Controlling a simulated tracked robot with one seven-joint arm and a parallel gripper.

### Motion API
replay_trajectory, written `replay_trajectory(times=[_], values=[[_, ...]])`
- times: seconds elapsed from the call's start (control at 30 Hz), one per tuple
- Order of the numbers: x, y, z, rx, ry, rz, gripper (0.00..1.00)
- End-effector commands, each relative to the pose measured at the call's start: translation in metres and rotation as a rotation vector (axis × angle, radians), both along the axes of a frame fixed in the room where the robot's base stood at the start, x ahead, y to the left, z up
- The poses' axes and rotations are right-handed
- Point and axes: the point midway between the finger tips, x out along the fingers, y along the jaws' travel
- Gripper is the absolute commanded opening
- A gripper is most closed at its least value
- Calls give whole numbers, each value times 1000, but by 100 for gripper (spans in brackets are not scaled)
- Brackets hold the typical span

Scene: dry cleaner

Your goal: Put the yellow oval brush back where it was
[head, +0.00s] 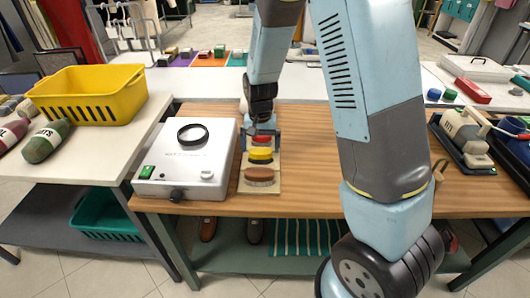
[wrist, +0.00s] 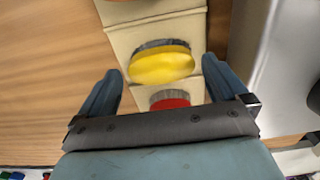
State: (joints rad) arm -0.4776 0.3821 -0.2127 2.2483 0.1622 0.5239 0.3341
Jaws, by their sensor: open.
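The yellow oval brush (head: 261,155) rests on a narrow tan board (head: 273,187), between a red brush (head: 262,140) and a brown oval brush (head: 259,175). My gripper (head: 263,132) is over the far end of the board, open and empty. In the wrist view the yellow brush (wrist: 162,66), with dark bristles, lies between the lines of my two spread fingertips (wrist: 160,68), with visible space on both sides. The red brush (wrist: 170,102) shows nearer the palm, partly hidden by my gripper's body. Their exact height gap cannot be told.
A white device (head: 187,158) with a black ring and green switch stands close left of the board. A yellow basket (head: 88,95) is on the left table. An iron-like tool on a dark tray (head: 466,140) is at right. Bare wooden tabletop (head: 310,180) lies right of the board.

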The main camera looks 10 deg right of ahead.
Motion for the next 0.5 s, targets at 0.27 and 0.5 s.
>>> replay_trajectory(times=[0.27,0.5], values=[[1,1,51,2,-5,1,100],[0,1,78,1,-1,1,100]])
